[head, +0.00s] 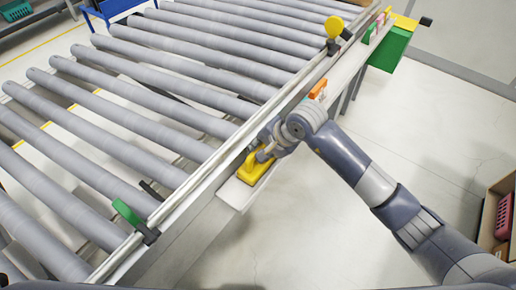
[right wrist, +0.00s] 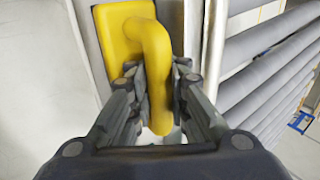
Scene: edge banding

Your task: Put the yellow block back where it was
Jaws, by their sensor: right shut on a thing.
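The yellow block (head: 250,172) has a flat base and a curved handle. In the head view it is at the near end of the pale ledge (head: 240,194) along the conveyor's side. I cannot tell whether it rests on the ledge or is just above it. My right gripper (head: 265,153) is shut on the handle. In the right wrist view the fingers (right wrist: 155,95) close on both sides of the handle, and the block's flat base (right wrist: 117,33) shows beyond them. My left gripper is not in view.
The roller conveyor (head: 130,115) fills the left and middle. A green clamp (head: 126,212) and a yellow knob (head: 334,27) stand on its rail. An orange piece (head: 317,89) and a green box (head: 390,50) are farther along. A cardboard box (head: 494,215) is at right; floor between is clear.

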